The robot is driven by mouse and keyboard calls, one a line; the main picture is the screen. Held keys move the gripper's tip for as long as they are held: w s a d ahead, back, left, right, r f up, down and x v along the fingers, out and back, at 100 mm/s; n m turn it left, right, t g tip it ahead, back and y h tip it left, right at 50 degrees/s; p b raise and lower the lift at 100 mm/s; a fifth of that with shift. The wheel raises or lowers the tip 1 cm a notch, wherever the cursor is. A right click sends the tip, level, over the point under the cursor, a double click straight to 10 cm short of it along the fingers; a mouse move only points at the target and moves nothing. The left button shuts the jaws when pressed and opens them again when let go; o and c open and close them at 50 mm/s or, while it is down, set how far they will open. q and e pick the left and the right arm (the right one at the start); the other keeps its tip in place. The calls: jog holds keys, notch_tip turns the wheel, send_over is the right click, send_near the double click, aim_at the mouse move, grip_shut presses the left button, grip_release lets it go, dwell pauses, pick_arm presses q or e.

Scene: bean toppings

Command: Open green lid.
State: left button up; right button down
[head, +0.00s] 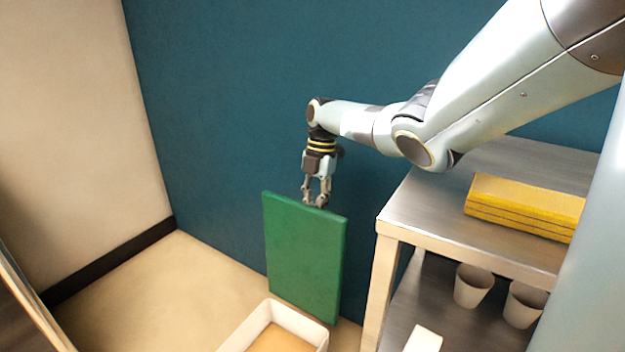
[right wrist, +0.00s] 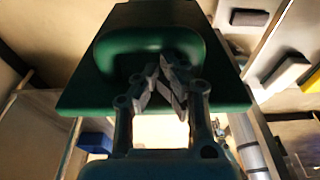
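The green lid (head: 304,255) is a flat panel that stands nearly upright against the blue wall, above and behind a white bin (head: 306,327). My right gripper (head: 315,203) is at the lid's top edge, pointing down. In the right wrist view the lid (right wrist: 85,92) fills the upper middle and has a rounded raised part. The fingertips (right wrist: 166,78) come close together at the edge of that part and look shut on it, though the contact itself is partly hidden. My left gripper is not in view.
A metal shelf unit (head: 460,222) stands right of the lid, with a yellow block (head: 522,208) on top. Beige cups (head: 473,287) stand on its lower shelf. The floor (head: 160,295) left of the lid is clear. The bin holds something brownish.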

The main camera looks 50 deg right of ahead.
jog(key=shift+d, duration=0.1)
jog(key=v, duration=1.2)
